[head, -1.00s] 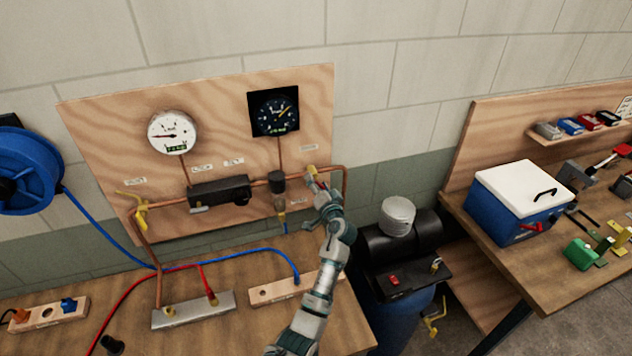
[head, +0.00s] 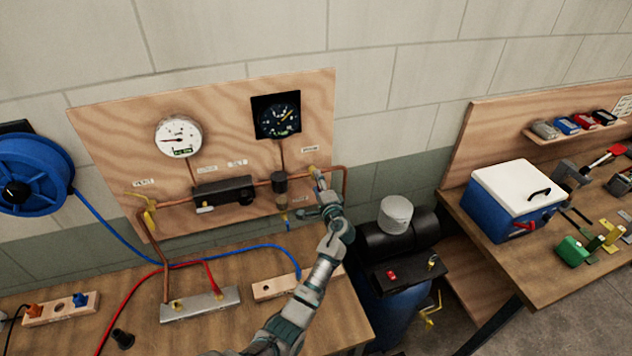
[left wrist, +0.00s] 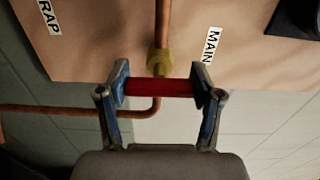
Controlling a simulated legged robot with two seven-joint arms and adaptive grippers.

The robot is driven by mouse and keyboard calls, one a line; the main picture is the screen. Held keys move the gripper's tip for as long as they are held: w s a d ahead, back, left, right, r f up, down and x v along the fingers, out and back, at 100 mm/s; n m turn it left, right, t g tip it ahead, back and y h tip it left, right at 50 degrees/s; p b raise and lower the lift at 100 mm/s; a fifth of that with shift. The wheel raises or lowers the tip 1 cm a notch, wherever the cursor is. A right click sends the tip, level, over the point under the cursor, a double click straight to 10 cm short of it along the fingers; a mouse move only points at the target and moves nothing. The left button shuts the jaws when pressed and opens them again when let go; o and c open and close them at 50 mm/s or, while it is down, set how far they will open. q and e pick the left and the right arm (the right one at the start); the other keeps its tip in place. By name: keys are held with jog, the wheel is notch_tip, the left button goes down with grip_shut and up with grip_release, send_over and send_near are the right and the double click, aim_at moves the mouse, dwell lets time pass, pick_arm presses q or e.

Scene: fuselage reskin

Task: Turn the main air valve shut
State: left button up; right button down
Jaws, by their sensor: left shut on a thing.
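The main air valve (left wrist: 160,62) is a brass body on the copper pipe, beside a MAIN label in the left wrist view. In the head view the valve (head: 312,170) sits at the right end of the board's pipe run. Its red handle (left wrist: 158,87) lies crosswise to the pipe in the left wrist view. My left gripper (left wrist: 160,88) is shut on the red handle, one blue-edged finger at each end. In the head view my left gripper (head: 319,184) is at the valve and hides most of the handle. My right gripper is not in view.
The wooden board (head: 100,130) carries a white gauge (head: 178,137), a black gauge (head: 277,117) and a yellow-handled vent valve (head: 149,219). Blue and red hoses cross the bench (head: 215,335) below. A compressor (head: 400,235) stands right of my arm.

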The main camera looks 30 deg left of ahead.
pick_arm(q)
jog(key=shift+d+f+m, duration=0.3)
jog(key=shift+d+f, duration=0.05)
jog(key=shift+f, duration=0.15)
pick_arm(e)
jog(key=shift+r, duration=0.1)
pick_arm(q)
jog(key=o, duration=1.1)
jog(key=shift+o, duration=0.3)
jog(key=shift+w+d+r, duration=0.15)
jog(key=shift+d+r, duration=0.1)
jog(key=v, duration=1.1)
jog(key=shift+s+d, duration=0.25)
jog(key=shift+s, duration=0.05)
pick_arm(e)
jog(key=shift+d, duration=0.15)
